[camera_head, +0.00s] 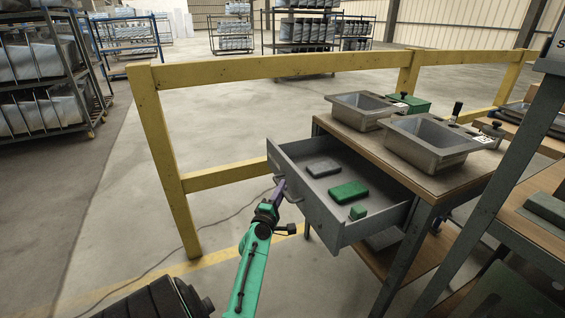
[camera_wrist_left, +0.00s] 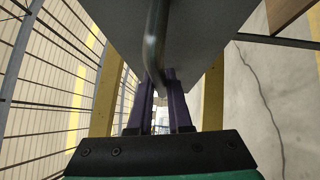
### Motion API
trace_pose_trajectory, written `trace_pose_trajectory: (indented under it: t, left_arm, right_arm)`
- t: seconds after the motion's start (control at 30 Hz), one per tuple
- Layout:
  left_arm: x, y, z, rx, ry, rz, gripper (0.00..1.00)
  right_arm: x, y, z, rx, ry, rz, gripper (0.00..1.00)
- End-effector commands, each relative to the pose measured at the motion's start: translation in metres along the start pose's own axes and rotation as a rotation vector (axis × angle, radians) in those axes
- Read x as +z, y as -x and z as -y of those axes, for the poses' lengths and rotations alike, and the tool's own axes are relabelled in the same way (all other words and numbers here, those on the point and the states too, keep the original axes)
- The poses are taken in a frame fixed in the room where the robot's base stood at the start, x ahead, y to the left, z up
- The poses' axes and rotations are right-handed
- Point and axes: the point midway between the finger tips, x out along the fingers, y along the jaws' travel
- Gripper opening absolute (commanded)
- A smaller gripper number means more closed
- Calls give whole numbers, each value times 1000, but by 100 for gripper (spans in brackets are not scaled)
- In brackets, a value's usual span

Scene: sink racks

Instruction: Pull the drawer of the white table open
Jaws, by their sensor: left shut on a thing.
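The grey drawer (camera_head: 335,212) stands pulled out from the table (camera_head: 452,185), which has a brown wooden top and dark grey legs; I see no white on it. My left gripper (camera_head: 279,188) is at the drawer's front face, shut on its handle (camera_head: 291,194). In the left wrist view, the purple fingers of my left gripper (camera_wrist_left: 163,92) are around the bar handle (camera_wrist_left: 153,50), with the drawer front (camera_wrist_left: 195,35) close behind. Inside the drawer lie a grey block (camera_head: 323,168), a green block (camera_head: 348,191) and a small green piece (camera_head: 358,212). My right gripper is not in view.
Two metal sinks (camera_head: 428,150) stand on the tabletop beside a green box (camera_head: 408,104). A yellow railing (camera_head: 280,67) runs behind the table, with a post left of the drawer. Another table (camera_head: 535,235) stands at the right.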

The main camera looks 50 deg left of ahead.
Motion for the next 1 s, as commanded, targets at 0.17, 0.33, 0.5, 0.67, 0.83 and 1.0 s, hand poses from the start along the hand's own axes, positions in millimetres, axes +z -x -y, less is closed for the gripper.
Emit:
trace_pose_trajectory:
  t: [0.17, 0.33, 0.5, 0.67, 0.83, 1.0]
  left_arm:
    - [-1, -1, -2, 5, -2, -3, 44]
    - [-1, 0, -1, 3, -2, -2, 47]
    - [0, 1, 0, 1, -1, -1, 47]
    - [0, 19, 2, -1, -1, -1, 47]
    - [-1, 62, 4, -3, -4, -2, 47]
    - [-2, 112, 7, -2, -4, -2, 47]
  right_arm:
    - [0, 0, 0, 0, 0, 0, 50]
    - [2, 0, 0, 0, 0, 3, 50]
    - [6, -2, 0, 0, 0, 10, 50]
    - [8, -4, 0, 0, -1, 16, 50]
    - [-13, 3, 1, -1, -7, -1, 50]
    - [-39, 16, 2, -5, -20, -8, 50]
